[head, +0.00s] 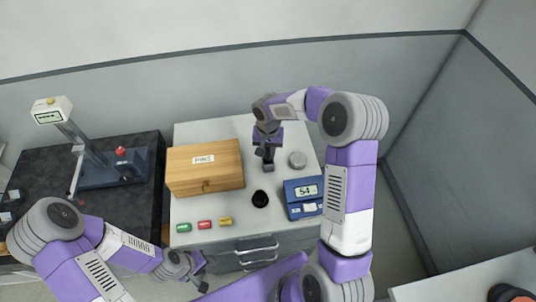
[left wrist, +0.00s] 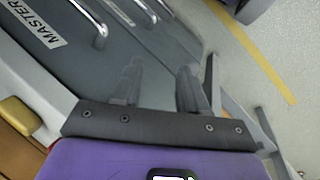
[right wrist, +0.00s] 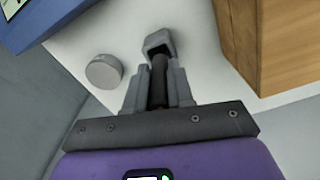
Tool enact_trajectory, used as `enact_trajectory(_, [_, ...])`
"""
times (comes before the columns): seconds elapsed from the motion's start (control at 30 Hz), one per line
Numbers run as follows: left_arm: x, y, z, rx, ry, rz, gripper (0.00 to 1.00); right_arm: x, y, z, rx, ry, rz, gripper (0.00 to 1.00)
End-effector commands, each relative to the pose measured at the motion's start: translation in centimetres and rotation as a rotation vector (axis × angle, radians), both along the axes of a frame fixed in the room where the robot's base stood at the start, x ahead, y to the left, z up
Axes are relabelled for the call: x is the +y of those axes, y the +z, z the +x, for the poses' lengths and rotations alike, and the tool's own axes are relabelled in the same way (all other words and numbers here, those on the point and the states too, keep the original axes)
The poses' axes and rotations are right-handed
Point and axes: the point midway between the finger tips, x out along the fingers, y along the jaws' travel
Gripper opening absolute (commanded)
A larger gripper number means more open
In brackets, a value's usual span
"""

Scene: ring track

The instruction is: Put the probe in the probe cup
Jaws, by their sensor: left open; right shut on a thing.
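My right gripper (head: 266,150) is over the white worktop, just right of the wooden box. In the right wrist view its fingers (right wrist: 158,74) are shut on a slim black probe (right wrist: 158,88). A grey block with a dark hollow (right wrist: 158,42) is at the probe's far end; I cannot tell whether they touch. The block also shows beneath the gripper in the head view (head: 268,166). A black round cup-like thing (head: 260,199) stands nearer the front; I cannot tell which is the probe cup. My left gripper (head: 198,276) is open and empty before the drawers, also in the left wrist view (left wrist: 160,74).
A wooden box (head: 205,178) stands left of the right gripper. A grey round knob-like piece (head: 297,160) and a blue meter (head: 303,204) reading 54 stand to its right. A dark bench with an instrument (head: 110,170) is left.

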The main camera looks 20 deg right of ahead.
Motion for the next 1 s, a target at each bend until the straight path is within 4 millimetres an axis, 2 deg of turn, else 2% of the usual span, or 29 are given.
enact_trajectory(0.13, [0.0,-0.1,0.0,0.0,0.0,0.0,0.43,0.0,-2.3,-0.1,0.004,0.0,0.0,0.0])
enact_trajectory(0.53, [0.0,-0.6,0.0,0.0,0.0,0.0,0.43,0.0,-3.0,0.0,0.0,0.0,0.0,0.0])
enact_trajectory(0.57, [0.0,-0.6,0.0,0.0,0.0,0.0,0.43,0.0,-2.9,0.0,0.001,0.0,0.0,0.25])
enact_trajectory(0.7, [0.0,-0.5,0.0,0.0,0.0,0.0,0.43,0.0,-2.9,0.0,0.001,-0.001,0.0,0.47])
enact_trajectory(1.0, [0.0,-0.4,0.0,0.0,0.0,0.0,0.43,0.0,-2.8,0.0,0.001,-0.001,0.0,0.48])
